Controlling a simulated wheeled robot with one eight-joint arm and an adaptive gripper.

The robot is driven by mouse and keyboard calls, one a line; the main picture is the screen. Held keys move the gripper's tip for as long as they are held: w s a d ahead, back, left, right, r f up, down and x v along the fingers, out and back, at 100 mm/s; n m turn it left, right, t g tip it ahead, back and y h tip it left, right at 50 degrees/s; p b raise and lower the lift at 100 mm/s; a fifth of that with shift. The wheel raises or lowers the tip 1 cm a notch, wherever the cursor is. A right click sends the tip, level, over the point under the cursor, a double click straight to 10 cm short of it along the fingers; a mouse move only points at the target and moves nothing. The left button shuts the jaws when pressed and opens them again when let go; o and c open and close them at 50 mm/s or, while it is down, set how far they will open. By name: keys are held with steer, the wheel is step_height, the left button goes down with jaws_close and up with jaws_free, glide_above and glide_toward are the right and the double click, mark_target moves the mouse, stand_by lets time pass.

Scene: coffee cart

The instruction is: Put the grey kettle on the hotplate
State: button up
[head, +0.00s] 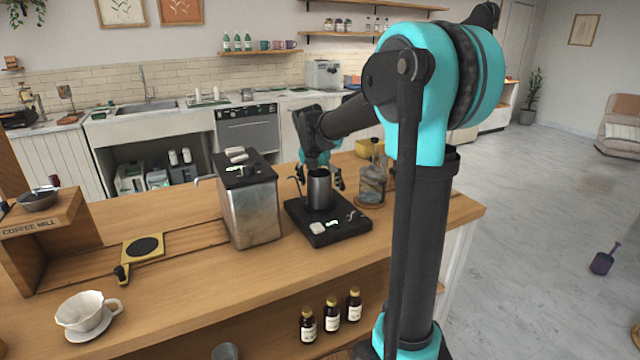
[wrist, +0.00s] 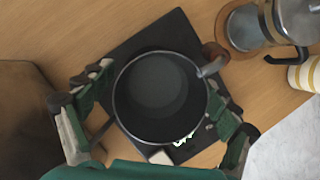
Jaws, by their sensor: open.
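The grey kettle (head: 320,192) is an open-topped metal vessel standing upright on a black slab with a lit display (head: 322,234). In the wrist view the kettle (wrist: 160,92) shows its round, empty-looking interior, with a handle at the upper right. My gripper (head: 320,180) is open above and around the kettle. Its fingers are spread on the left and right of the kettle in the wrist view; I cannot tell whether they touch it. The hotplate appears to be the yellow square with a black disc (head: 143,246) at left on the counter, bare on top.
A tall metal box with a black top (head: 252,207) stands between the kettle and the yellow square. A glass press pot (head: 371,188) stands close right of the slab. A white cup (head: 86,311) and the wooden coffee mill stand (head: 42,225) are at left.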

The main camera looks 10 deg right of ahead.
steer(key=v, duration=1.2)
steer(key=shift+r, duration=0.1)
stand_by(1.9)
